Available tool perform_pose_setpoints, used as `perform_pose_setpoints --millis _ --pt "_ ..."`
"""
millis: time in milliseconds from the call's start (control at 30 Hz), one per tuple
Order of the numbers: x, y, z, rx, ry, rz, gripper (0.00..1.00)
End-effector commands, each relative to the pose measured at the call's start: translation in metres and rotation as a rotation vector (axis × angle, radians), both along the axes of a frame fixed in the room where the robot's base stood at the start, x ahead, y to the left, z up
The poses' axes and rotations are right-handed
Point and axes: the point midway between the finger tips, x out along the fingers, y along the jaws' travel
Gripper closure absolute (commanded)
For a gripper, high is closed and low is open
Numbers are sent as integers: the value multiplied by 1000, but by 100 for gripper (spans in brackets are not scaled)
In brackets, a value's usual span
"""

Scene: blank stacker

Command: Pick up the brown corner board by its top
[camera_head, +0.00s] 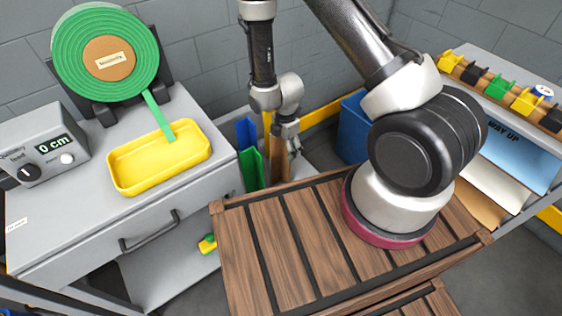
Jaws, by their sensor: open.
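The brown corner board (276,165) stands upright behind the far edge of the wooden slatted surface, to the right of the green corner board (252,169). A blue corner board (246,134) stands behind the green one. My gripper (292,148) points down at the top of the brown board, slightly to its right. It is open, with nothing visibly held. The gripper partly covers the board's upper right side, and the wooden edge hides its lower end. I cannot tell whether the fingers touch it or straddle it.
The wooden slatted surface (300,245) fills the front, below my arm. A grey cabinet with a yellow tray (160,158), green strap reel (66,62) and feed box (42,146) stands left. A blue bin (353,128) is behind; a rack with sheets (515,150) stands right.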

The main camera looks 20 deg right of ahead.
Motion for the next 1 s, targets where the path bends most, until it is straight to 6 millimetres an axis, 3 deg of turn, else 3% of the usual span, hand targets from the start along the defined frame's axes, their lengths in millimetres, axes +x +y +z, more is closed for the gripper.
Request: perform_pose_setpoints --millis 67,333,767,1000 --pt "0 0 0 0 0 0 26" --pt "0 0 0 0 0 0 75" --pt "1 0 3 0 -1 0 76" --pt "2 1 34 2 -6 1 76"
